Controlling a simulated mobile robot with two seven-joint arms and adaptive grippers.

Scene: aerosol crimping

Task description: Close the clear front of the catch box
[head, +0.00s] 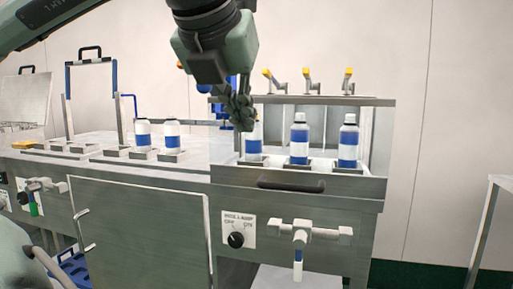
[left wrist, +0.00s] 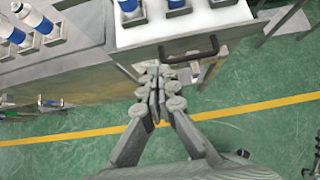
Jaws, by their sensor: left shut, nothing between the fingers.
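The catch box appears to be the open-topped bay (head: 382,140) at the right end of the steel bench, with three white and blue bottles standing in it. A black bar handle (head: 290,185) sits along its front, and it also shows in the left wrist view (left wrist: 188,50). My left gripper (head: 241,122) is shut and empty, pointing down in front of the leftmost bottle in the head view. In the left wrist view, its fingertips (left wrist: 155,92) are together, below and left of the handle.
Two more bottles (head: 158,136) stand on the bench to the left. Below the bay are a lamp knob (head: 236,240) and a valve fitting (head: 300,234). A steel door (head: 140,235) is at lower left.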

